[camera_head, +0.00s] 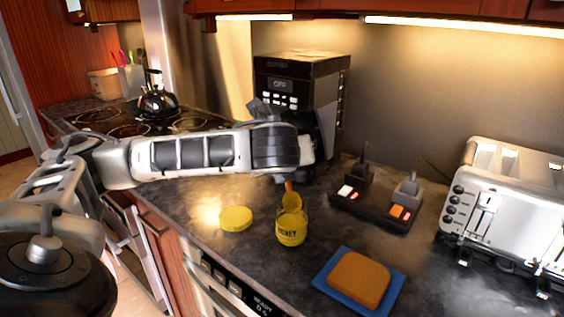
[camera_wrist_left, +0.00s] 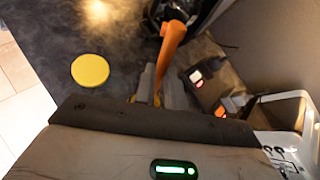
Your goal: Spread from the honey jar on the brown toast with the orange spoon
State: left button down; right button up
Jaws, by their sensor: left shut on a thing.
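The honey jar (camera_head: 291,229) is a yellow labelled jar standing open on the dark counter. My left gripper (camera_head: 286,178) is above it, mostly hidden by my wrist. It is shut on the orange spoon (camera_head: 289,187), whose handle also shows in the left wrist view (camera_wrist_left: 172,42) between the fingers (camera_wrist_left: 157,88). The spoon's lower end is at the jar's mouth; I cannot tell how deep it reaches. The brown toast (camera_head: 358,278) lies on a blue square plate (camera_head: 329,279) to the right and nearer. My right gripper is not in view.
A yellow lid (camera_head: 236,218) lies left of the jar. A dark stand with switches (camera_head: 372,209) is behind the toast. A silver toaster (camera_head: 505,210) stands right, a coffee machine (camera_head: 297,95) behind my left arm. A kettle (camera_head: 157,100) sits on the stove.

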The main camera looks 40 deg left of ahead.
pick_arm(q)
jog(key=shift+r, duration=3)
